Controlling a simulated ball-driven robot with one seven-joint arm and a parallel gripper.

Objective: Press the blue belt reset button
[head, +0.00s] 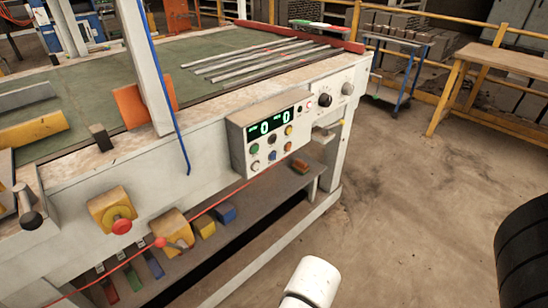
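The control box (239,157) is a pale panel on the front of the machine, with a green two-digit display (271,126) reading 0 and 0. Below the display are several small round buttons, including a green button (254,149), a yellow one (288,130) and an orange one (288,147). A small dark, possibly bluish button (272,155) sits in the lower middle; it is too small to be sure of its colour. My gripper is not in view. A white rounded part of my arm shows at the bottom, below and apart from the box.
A red stop button on a yellow box (121,226) and a red-knobbed lever (160,242) are at the lower left. A red cord and a lower shelf (213,252) with coloured blocks run under the machine. A wooden table (510,62) stands at upper right. The floor (410,170) between is clear.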

